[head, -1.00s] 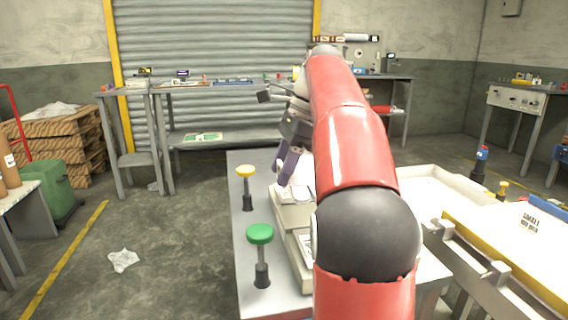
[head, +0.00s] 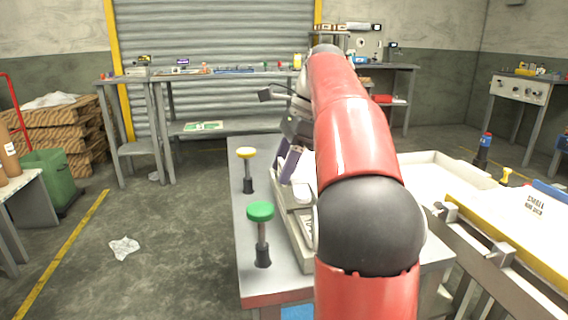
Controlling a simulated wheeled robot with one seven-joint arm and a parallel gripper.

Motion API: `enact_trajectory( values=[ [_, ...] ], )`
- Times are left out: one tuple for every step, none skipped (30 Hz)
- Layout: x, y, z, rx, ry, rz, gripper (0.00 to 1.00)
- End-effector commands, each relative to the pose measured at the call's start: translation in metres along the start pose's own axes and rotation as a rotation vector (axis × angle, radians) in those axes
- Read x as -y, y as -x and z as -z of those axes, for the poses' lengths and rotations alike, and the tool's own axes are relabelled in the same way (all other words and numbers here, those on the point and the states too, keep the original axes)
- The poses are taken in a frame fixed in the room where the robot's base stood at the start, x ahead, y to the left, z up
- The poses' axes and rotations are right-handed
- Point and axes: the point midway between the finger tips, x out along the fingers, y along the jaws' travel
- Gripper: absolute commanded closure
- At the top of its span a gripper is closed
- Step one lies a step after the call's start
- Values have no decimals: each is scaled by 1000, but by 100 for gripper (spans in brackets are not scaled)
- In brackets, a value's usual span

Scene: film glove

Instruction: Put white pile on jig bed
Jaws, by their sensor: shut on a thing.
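My gripper (head: 289,165), with purple fingers, is over the grey bench, at the far end of a pale tray (head: 294,222). A bit of white material (head: 304,171) shows beside the fingers, partly behind my red arm. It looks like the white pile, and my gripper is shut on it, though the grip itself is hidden. To the right is a bed-like table with a yellow bar (head: 505,240) along its edge and a printed white surface (head: 535,212). I cannot tell for sure which surface is the jig bed.
A yellow button post (head: 247,168) and a green button post (head: 261,232) stand on the bench's left side. A shallow white bin (head: 450,172) lies behind the yellow bar. Crumpled white scrap (head: 124,248) lies on the open floor at left. Shelving benches line the back shutter.

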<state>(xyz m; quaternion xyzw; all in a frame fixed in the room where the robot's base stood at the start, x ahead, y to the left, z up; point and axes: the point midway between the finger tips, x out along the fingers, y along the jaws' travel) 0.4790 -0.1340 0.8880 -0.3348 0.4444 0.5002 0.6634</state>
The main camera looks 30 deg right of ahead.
Motion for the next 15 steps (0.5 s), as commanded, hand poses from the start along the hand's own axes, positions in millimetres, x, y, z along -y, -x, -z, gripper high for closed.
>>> enact_trajectory(
  values=[
    [0, 0, 0, 0, 0, 0, 72],
    [0, 0, 0, 0, 0, 0, 72],
    [0, 0, 0, 0, 0, 0, 72],
    [0, 0, 0, 0, 0, 0, 72],
    [0, 0, 0, 0, 0, 0, 72],
    [0, -1, 0, 0, 0, 0, 72],
    [0, -2, 1, 0, 0, 0, 72],
    [0, -2, 1, 0, 0, 0, 72],
    [0, -4, 1, 0, 0, -1, 72],
    [0, -4, 2, 0, 0, -1, 72],
    [0, -6, 2, 0, -1, -1, 72],
    [0, -7, 3, 0, -1, -1, 72],
    [0, -8, 4, 0, -1, 0, 72],
    [0, -9, 4, 0, -1, 0, 72],
    [0, -11, 4, 0, -1, 1, 72]
  ],
)
